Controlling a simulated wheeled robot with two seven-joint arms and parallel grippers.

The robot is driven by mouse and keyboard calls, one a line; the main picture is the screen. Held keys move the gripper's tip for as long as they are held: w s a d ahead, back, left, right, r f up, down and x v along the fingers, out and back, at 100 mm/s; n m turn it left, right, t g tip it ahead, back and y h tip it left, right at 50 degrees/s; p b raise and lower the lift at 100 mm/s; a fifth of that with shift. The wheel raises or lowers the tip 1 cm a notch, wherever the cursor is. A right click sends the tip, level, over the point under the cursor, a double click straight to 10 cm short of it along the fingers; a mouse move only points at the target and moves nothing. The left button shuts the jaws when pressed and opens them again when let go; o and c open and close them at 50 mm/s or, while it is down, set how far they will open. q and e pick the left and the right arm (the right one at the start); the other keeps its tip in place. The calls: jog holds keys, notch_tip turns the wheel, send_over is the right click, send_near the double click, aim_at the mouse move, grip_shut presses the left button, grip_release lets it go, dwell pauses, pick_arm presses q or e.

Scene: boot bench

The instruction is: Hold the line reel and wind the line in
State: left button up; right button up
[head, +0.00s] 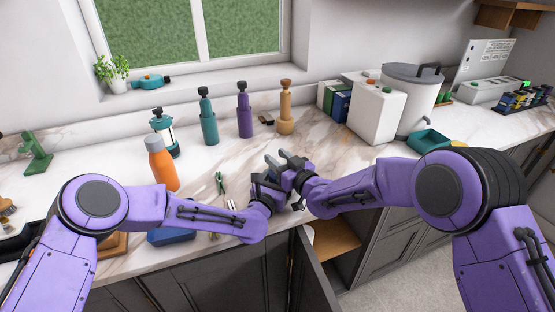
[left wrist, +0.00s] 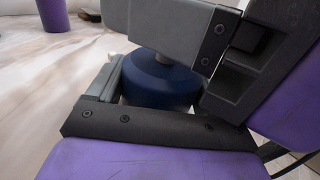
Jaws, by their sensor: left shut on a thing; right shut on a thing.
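The line reel shows as a dark blue round body (left wrist: 160,82) in the left wrist view, partly covered by gripper parts. In the head view the grippers hide most of it. My left gripper (head: 265,180) is shut on the reel near the counter's front edge, and its grey finger (left wrist: 105,80) lies beside the blue body. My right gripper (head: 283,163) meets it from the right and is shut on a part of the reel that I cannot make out. Its grey finger crosses above the blue body in the left wrist view. The line itself cannot be made out.
An orange bottle (head: 161,166) and a lantern (head: 164,133) stand left on the marble counter. Teal (head: 208,118), purple (head: 244,112) and tan (head: 286,108) bottles stand behind. Green-handled pliers (head: 220,183) lie near the left forearm.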

jog(key=shift+d, duration=0.1)
dwell(0.3)
jog(key=o, duration=1)
jog(key=v, duration=1.2)
